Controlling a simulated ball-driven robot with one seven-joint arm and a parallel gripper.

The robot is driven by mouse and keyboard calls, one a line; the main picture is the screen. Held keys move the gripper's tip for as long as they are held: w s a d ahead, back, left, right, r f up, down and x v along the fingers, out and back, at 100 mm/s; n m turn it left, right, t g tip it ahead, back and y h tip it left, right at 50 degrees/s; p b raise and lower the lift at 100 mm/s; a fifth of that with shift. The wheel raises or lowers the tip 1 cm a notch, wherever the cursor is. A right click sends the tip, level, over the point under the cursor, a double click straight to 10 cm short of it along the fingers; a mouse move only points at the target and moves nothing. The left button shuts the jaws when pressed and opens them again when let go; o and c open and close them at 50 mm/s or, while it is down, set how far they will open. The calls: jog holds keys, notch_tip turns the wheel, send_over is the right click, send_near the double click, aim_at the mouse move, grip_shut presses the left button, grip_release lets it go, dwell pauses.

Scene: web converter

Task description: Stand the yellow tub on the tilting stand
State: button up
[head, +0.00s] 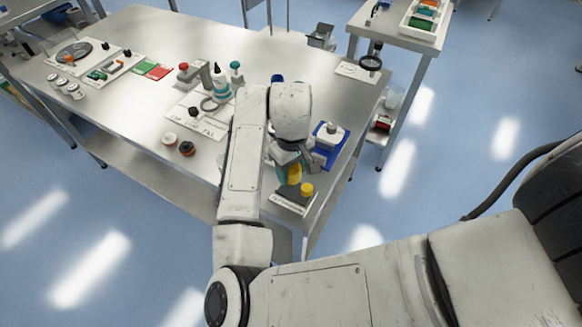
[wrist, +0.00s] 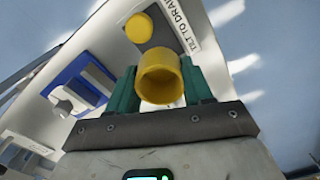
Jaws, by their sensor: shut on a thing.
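My gripper (head: 285,160) is shut on the yellow tub (head: 295,173) near the front right corner of the table. In the wrist view the tub (wrist: 162,78) sits between the two teal fingers (wrist: 160,92), and its round hollow opening shows. The tilting stand (head: 288,196), a dark plate with a white label, lies just in front of the tub in the head view. The label (wrist: 183,27) reads "TILT TO DRAIN" in the wrist view. A second yellow round piece (head: 307,189) is on the stand. I cannot tell the exact gap between tub and stand.
A blue tray with a grey-white block (head: 330,138) stands right of my gripper. A white bottle with a teal band (head: 219,83) and a white labelled board (head: 195,122) are to the left. Two small round pieces (head: 178,144) lie at the table's front edge.

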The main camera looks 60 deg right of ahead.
aim_at(292, 189)
jog(key=shift+f+b, duration=1.35)
jog(key=shift+f, duration=1.3)
jog(key=o, duration=1.3)
jog(key=shift+o, duration=0.2)
jog(key=shift+o, duration=0.8)
jog(key=shift+r, duration=0.15)
jog(key=shift+r+p, duration=3.4)
jog(key=shift+p, duration=0.1)
